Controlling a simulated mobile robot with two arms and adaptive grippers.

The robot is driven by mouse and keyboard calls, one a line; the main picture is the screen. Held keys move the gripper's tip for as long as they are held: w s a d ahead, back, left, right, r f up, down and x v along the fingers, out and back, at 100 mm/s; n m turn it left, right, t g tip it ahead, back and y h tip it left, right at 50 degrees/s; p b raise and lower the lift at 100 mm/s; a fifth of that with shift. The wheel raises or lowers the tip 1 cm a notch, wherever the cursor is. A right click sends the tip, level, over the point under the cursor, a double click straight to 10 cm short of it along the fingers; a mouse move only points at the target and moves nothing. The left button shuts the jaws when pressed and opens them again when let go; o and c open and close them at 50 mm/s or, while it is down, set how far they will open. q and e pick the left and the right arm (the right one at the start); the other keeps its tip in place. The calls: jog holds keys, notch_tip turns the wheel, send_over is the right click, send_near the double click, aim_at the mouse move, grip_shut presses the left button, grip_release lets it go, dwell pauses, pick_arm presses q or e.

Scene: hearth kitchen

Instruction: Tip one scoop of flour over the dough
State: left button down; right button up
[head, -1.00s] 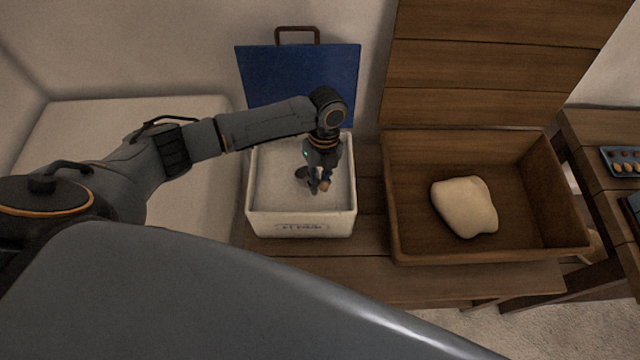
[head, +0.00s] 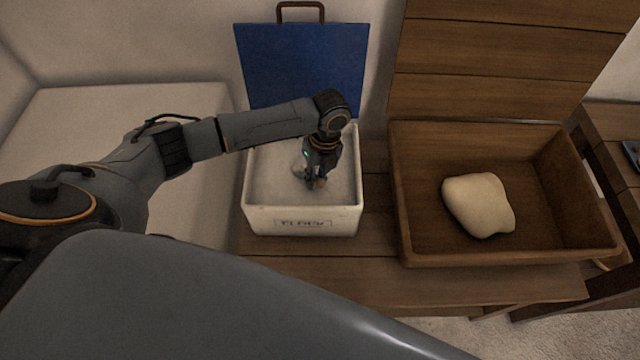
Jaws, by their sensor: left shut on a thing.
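The pale lump of dough (head: 479,205) lies on the floor of the open wooden trough (head: 418,252) at the right. The white flour bin (head: 258,217), with a blurred label on its front, stands open at the middle with pale flour (head: 272,170) inside. My left gripper (head: 316,184) points down inside the bin, shut on the scoop (head: 299,168). The scoop is mostly hidden by the gripper; a small light part and the tan handle end show. Whether the scoop holds flour I cannot tell. My right gripper is not in view.
The bin's blue lid (head: 300,65) stands raised behind it. The trough's wooden lid (head: 500,60) stands raised too. Both containers rest on a wooden bench (head: 375,280). Another wooden table (head: 610,125) is at the far right.

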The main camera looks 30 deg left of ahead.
pick_arm(q)
jog(key=shift+w+a+f+t+y, duration=0.4)
jog(key=shift+a+t+y, duration=0.1)
jog(key=shift+a+y, duration=0.1)
jog(key=shift+w+a+r+y+p, duration=0.1)
jog(key=shift+w+a+y+p, duration=0.15)
jog(key=shift+p, duration=0.25)
notch_tip(320, 180, up, 2)
jog(key=t+y+p, duration=0.1)
jog(key=p, duration=0.2)
jog(key=shift+a, duration=0.1)
notch_tip(320, 180, up, 3)
jog(key=p, duration=0.4)
jog(key=shift+s+r+y, duration=0.1)
jog(key=shift+y, duration=0.25)
jog(key=shift+t+y, duration=0.3)
jog(key=r+p, duration=0.4)
jog(key=p, duration=0.1)
jog(key=shift+s+d+r, duration=0.15)
jog(key=shift+s+d, duration=0.05)
jog(key=shift+d, duration=0.2)
jog(key=shift+r, duration=0.15)
jog(key=shift+d, duration=0.1)
